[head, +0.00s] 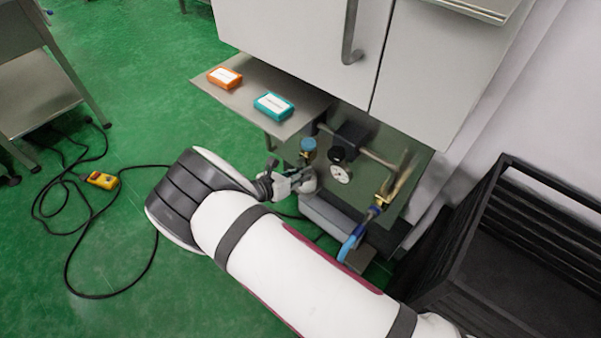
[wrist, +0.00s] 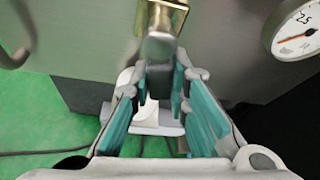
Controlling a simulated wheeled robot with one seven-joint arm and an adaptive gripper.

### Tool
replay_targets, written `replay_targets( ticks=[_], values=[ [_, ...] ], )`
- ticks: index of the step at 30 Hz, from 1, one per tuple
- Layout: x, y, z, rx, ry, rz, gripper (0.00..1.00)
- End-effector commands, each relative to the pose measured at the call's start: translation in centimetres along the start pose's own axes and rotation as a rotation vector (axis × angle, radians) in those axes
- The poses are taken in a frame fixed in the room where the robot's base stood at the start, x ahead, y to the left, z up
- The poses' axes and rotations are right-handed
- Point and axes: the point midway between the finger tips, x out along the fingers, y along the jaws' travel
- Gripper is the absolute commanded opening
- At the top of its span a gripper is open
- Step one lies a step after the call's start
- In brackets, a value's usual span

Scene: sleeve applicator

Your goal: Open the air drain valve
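In the wrist view, a brass fitting (wrist: 167,17) with a grey rounded handle-like part (wrist: 158,47) below it stands at the top middle; this may be the air drain valve, but I cannot tell for sure. My gripper (wrist: 160,75) has its teal-padded fingers apart, with the grey part at or just beyond the fingertips. I cannot tell whether they touch it. In the head view, my gripper (head: 290,183) is beside the air unit under the cabinet, below the blue knob (head: 308,145) and left of the pressure gauge (head: 340,173). The drain valve is not clear there.
A metal shelf (head: 225,95) with an orange box (head: 225,77) and a teal box (head: 273,106) is above. A brass valve (head: 383,197) and a blue hose (head: 351,244) are to the right. A black crate (head: 520,190) stands far right. Cables lie on the green floor at left.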

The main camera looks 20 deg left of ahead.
Motion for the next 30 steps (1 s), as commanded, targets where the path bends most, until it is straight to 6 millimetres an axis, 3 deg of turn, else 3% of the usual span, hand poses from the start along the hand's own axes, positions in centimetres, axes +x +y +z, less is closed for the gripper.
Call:
replay_targets(
  ticks=[15,26,27,30],
  values=[
    [-0.1,0.9,0.2,0.219,-0.003,0.091,0.00],
    [-0.1,1.1,0.2,0.243,-0.001,0.101,0.00],
    [-0.1,1.1,0.2,0.243,-0.001,0.101,0.20],
    [-0.1,1.1,0.2,0.242,-0.001,0.100,0.37]
  ],
)
